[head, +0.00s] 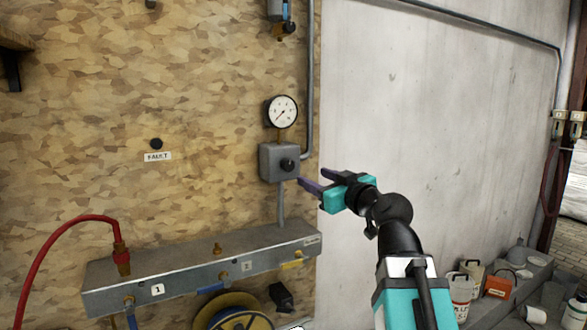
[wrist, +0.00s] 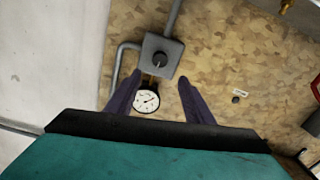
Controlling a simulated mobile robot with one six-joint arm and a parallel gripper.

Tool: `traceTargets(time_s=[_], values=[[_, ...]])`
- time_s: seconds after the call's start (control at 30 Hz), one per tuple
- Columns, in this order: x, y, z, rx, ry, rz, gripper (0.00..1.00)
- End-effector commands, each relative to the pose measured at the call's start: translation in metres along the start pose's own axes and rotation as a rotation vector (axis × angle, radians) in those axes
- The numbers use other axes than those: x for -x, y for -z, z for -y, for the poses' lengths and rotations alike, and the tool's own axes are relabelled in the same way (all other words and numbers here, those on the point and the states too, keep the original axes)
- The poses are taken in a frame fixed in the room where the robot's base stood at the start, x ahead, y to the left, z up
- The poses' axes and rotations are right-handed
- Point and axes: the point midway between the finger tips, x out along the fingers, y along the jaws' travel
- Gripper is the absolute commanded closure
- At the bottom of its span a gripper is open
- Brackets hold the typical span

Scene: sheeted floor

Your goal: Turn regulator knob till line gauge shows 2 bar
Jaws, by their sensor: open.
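The black regulator knob (head: 288,164) sits on the front of a grey box (head: 271,162) on the chipboard wall. In the wrist view the knob (wrist: 160,60) lies ahead, beyond and between the fingertips.
A metal manifold (head: 205,268) with numbered outlets runs below the box, with a red hose (head: 62,236) at its left. A conduit (head: 310,80) climbs the wall beside the gauge. Containers (head: 499,284) stand on the lower right.

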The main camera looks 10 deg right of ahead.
Motion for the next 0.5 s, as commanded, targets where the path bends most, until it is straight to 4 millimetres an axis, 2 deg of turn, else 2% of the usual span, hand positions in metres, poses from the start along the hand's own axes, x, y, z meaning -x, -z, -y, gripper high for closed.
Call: traceTargets(time_s=[0.27, 0.5], values=[[-0.012, 0.001, -0.001, 0.000, 0.000, 0.000, 0.52], [-0.037, 0.001, -0.002, -0.001, -0.001, 0.002, 0.52]])
